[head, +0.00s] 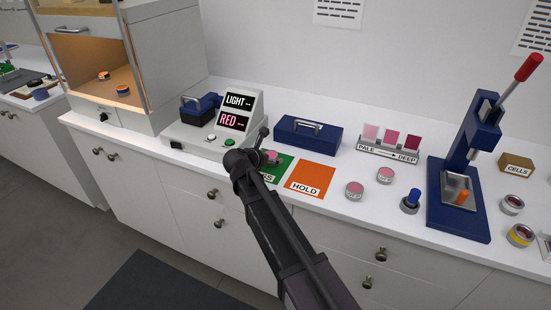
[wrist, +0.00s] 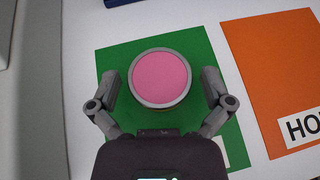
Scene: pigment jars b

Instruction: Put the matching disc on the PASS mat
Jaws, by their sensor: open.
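The green PASS mat (head: 286,164) lies on the white counter, partly hidden behind my arm in the head view. A pink disc in a grey ring (wrist: 160,78) lies on the green mat (wrist: 110,60) in the wrist view. My gripper (wrist: 162,90) is open, its fingers on either side of the disc with small gaps showing. In the head view my gripper (head: 262,158) is over the mat, and the disc is mostly hidden. Two more pink discs sit on the counter: one disc (head: 355,190) right of the HOLD mat, another disc (head: 385,175) farther right.
The orange HOLD mat (head: 311,178) lies right of the green mat. Behind are a meter reading LIGHT and RED (head: 236,112), a blue box (head: 308,136) and a PALE to DEEP swatch stand (head: 390,145). A blue press (head: 465,180) stands at the right.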

